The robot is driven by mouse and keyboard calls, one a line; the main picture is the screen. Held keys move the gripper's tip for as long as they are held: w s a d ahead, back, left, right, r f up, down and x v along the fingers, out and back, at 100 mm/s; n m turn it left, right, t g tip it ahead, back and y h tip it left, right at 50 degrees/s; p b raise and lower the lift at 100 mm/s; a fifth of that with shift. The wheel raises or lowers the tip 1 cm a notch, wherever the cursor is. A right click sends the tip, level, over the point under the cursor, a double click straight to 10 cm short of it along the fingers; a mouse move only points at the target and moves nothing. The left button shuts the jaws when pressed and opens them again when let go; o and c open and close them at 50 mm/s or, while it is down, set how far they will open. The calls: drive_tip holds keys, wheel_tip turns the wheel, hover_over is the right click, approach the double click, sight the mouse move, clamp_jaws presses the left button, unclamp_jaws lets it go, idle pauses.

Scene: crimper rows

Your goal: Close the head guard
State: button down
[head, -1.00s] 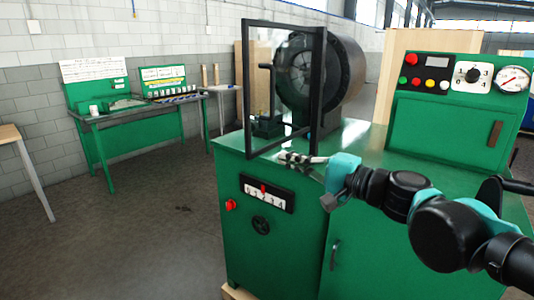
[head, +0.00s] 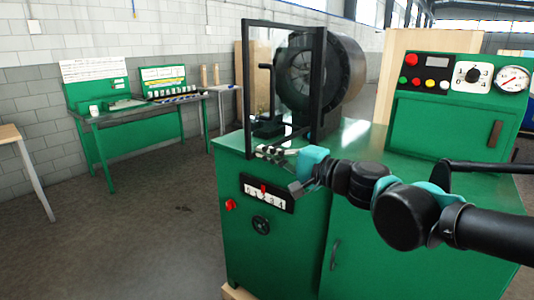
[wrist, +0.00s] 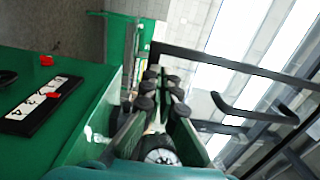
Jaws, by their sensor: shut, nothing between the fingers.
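The head guard (head: 319,85) is a black frame with a clear pane. It stands upright at the left end of the green machine, in front of the round dark crimping head (head: 300,70). In the wrist view its black bar (wrist: 225,62) crosses the upper right, with a dark curved handle (wrist: 250,113) below. My gripper (head: 268,152) is shut and empty, low by the guard's bottom edge, above the machine's front left top. In the wrist view the fingers (wrist: 160,88) point up the picture, close to the guard's bar. I cannot tell whether they touch it.
The green machine cabinet (head: 285,240) carries a numbered panel (head: 267,193) and a red button (head: 230,205) below my gripper. A control box (head: 445,115) stands at the right on top. A green workbench (head: 130,115) is at the back left.

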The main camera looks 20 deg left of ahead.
drive_tip(key=shift+a, duration=0.15)
drive_tip(key=w+a+m+t+h, duration=0.25)
drive_tip(key=w+a, duration=0.35)
drive_tip(key=a, duration=0.3)
drive_tip(key=w+a+m+t+h, duration=0.1)
drive_tip(key=w+a+m+t, duration=0.1)
drive_tip(key=w+a+t, duration=0.5)
drive_tip(key=w+a+m+t+h, duration=0.1)
drive_tip(key=w+a+m+h, duration=0.2)
drive_tip(key=w+h, duration=0.3)
drive_tip(key=w+a+m+t+h, duration=0.2)
drive_tip(key=w+m+h, duration=0.4)
drive_tip(key=w, duration=0.7)
drive_tip(key=shift+w+a, duration=0.4)
drive_tip(key=shift+a, duration=0.15)
drive_tip(key=shift+w+d+r, duration=0.1)
